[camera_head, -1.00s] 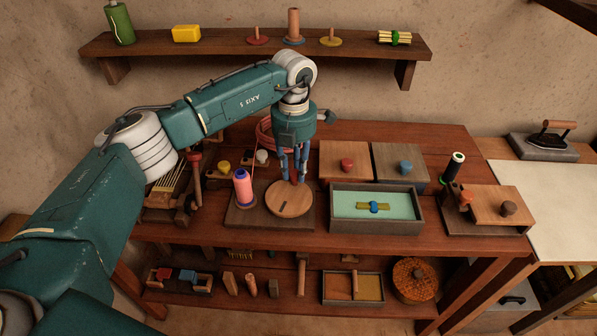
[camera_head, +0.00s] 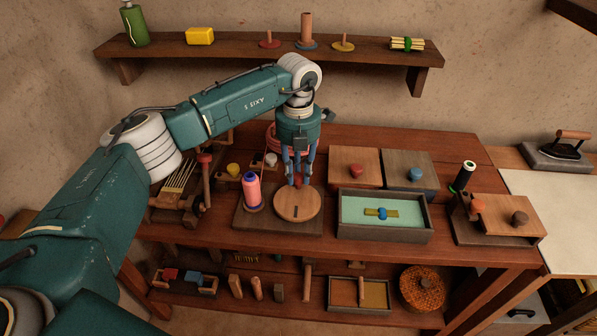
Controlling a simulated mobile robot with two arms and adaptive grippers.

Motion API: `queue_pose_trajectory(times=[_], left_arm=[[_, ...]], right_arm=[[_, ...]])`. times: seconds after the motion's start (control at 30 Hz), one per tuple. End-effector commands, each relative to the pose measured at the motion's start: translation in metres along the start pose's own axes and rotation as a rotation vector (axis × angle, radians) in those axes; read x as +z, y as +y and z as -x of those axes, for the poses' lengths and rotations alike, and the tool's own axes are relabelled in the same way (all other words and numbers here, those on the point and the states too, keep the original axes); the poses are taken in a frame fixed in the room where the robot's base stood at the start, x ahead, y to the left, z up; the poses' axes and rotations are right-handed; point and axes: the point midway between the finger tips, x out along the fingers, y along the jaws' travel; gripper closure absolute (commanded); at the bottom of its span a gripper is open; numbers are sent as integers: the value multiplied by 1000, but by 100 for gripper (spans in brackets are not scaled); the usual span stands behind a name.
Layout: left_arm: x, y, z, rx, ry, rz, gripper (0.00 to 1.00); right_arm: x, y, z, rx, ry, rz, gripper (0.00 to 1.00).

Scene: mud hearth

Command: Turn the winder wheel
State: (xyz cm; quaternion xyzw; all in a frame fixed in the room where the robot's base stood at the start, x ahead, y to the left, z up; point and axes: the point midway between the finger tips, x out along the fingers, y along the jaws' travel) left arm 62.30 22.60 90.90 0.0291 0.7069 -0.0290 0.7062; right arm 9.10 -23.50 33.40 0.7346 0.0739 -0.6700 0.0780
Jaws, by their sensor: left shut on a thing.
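The winder wheel is a round light-wood disc (camera_head: 298,206) with a dark slot near its front edge. It lies flat on a dark wooden base board (camera_head: 255,225) on the table. A pink thread spool (camera_head: 252,190) stands upright on the board to the left of the wheel. My left gripper (camera_head: 299,180) points down at the far side of the wheel. Its blue fingers are shut on a red knob (camera_head: 299,182), mostly hidden between them. My right gripper is not in view.
An open tray (camera_head: 385,239) and two lidded boxes with a red knob (camera_head: 356,171) and a blue knob (camera_head: 416,174) stand right of the wheel. A dark spool (camera_head: 464,176) stands farther right. A wall shelf (camera_head: 230,48) runs behind my arm.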

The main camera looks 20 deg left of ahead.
Motion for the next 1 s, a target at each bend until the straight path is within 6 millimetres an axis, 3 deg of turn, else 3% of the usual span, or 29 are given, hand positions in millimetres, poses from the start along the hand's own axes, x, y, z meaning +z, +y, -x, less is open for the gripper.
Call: queue_pose_trajectory(times=[0.1,0.13,0.2,0.57,0.73,1.0], left_arm=[[2,1,2,0,-7,1,100],[2,1,2,0,-7,1,72],[2,1,2,0,-6,1,58],[1,0,5,0,-3,0,57],[2,0,29,-1,-6,-1,57],[2,1,86,0,-7,1,57]], right_arm=[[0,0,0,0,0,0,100],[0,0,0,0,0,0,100],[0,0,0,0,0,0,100],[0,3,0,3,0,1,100],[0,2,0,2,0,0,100],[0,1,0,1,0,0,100]])
